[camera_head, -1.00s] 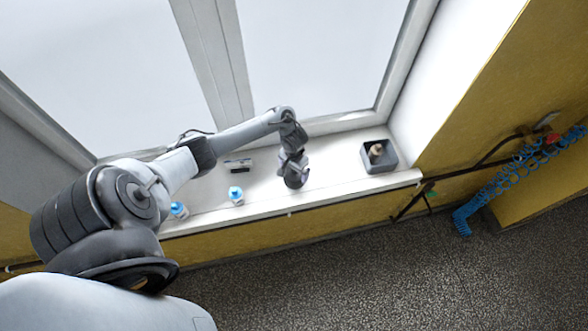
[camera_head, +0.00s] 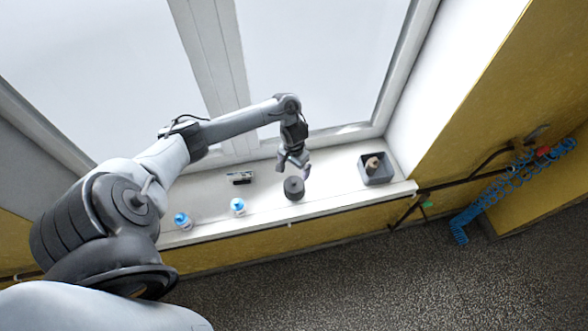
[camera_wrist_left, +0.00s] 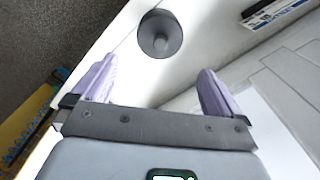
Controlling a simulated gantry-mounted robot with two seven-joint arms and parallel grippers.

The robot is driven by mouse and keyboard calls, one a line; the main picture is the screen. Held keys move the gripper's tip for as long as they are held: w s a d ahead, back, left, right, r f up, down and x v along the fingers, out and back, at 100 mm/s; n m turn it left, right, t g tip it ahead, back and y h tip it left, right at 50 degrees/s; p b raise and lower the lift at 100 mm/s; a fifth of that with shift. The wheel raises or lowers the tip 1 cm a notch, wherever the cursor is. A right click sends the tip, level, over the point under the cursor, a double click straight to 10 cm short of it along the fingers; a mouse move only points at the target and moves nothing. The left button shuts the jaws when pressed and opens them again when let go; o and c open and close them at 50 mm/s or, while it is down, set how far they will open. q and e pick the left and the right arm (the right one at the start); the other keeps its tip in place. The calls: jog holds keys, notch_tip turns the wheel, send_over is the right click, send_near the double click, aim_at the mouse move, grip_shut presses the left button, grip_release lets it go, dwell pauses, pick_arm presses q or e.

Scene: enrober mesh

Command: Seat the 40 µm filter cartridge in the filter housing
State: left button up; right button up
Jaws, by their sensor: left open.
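A dark grey round cup (camera_head: 294,188), which looks like the filter housing, stands on the white windowsill. In the left wrist view this cup (camera_wrist_left: 147,40) lies beyond the fingertips, with a lighter grey round piece in its middle; I cannot tell whether that is a cartridge or part of the cup. My left gripper (camera_head: 300,168) is just behind and above the cup, apart from it. In the wrist view its purple fingers (camera_wrist_left: 153,70) are spread and empty. Two white-and-blue pieces, a left one (camera_head: 182,220) and a right one (camera_head: 238,206), stand on the sill; no 40 µm marking is readable.
A grey open bin (camera_head: 388,180) at the sill's right end holds a tan piece (camera_head: 372,164). A small labelled block (camera_head: 241,178) lies near the window, and shows in the wrist view (camera_wrist_left: 272,14). A coiled blue hose (camera_head: 490,190) hangs right. The sill (camera_head: 335,192) between cup and bin is clear.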

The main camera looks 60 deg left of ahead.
pick_arm(q)
jog(key=d+m+t, duration=0.5)
jog(key=d+m, duration=0.2)
jog(key=d, duration=1.7)
jog(key=s+d+r+g, duration=0.1)
jog(key=s+d+r, duration=0.1)
jog(key=s+r, duration=0.9)
jog(key=s, duration=0.3)
jog(key=shift+d+n, duration=0.25)
jog(key=shift+n, duration=0.05)
jog(key=shift+w, duration=0.1)
